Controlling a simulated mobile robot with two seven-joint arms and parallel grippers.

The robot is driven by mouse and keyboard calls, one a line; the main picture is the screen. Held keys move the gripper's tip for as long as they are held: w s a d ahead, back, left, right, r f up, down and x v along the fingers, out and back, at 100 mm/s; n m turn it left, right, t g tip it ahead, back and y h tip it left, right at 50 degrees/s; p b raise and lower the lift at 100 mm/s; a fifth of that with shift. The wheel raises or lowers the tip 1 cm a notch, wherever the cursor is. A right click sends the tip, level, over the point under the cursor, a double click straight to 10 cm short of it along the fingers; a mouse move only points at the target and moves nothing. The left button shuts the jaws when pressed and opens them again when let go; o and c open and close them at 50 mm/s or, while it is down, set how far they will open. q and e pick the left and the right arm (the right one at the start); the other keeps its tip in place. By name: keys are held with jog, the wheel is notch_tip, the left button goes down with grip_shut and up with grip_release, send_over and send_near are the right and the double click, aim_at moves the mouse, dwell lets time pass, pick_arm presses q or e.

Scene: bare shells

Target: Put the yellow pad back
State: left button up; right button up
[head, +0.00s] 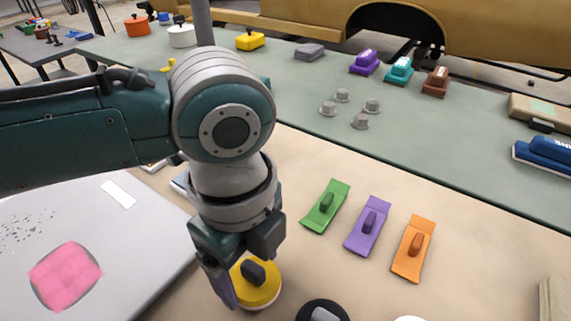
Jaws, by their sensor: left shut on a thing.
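The yellow pad (262,291) is a round yellow disc with a dark knob on top and a pale underside. It is at the bottom middle of the head view, at the beige table surface. My left gripper (246,275) comes down over it from above and is shut on it. Part of the pad is hidden behind the fingers. I cannot tell whether the pad touches the table or hangs just above it. My right gripper is not in the head view.
A black round pad (323,311) sits just right of the yellow one. Green (325,206), purple (367,225) and orange (413,248) handled blocks lie further right. A grey panel (120,225) with a pink patch (65,275) fills the lower left. Beige table between is clear.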

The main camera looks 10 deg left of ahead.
pick_arm(q)
jog(key=shift+f, duration=0.3)
